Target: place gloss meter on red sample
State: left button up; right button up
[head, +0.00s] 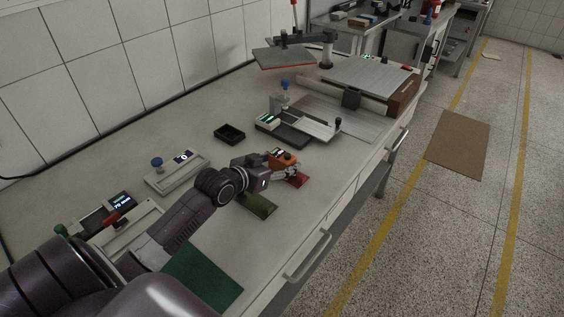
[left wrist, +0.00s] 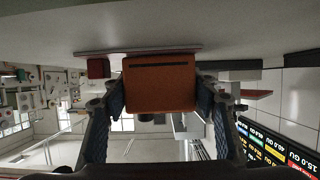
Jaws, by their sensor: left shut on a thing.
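The gloss meter is an orange box (head: 283,156) with a small display on top. My left gripper (head: 282,168) is shut on it; in the left wrist view the gripper (left wrist: 160,98) has a finger on each side of the orange body (left wrist: 160,82). The red sample (head: 299,180) is a flat red panel on the bench, partly hidden by the meter and gripper. The meter is over or at the red sample; I cannot tell whether they touch. My right gripper is not in view.
An olive-green panel (head: 257,205) lies just beside the gripper, and a dark green mat (head: 208,277) is nearer. A black tray (head: 229,134) and a grey instrument (head: 178,172) stand to the left. A sliding-bed device (head: 300,128) stands behind. Bench between them is clear.

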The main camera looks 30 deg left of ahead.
pick_arm(q)
jog(key=shift+f, duration=0.1)
jog(key=o, duration=1.1)
jog(key=shift+r, duration=0.2)
jog(key=shift+s, duration=0.35)
jog(key=v, duration=1.1)
jog(key=shift+s+r, duration=0.1)
jog(key=shift+s, duration=0.05)
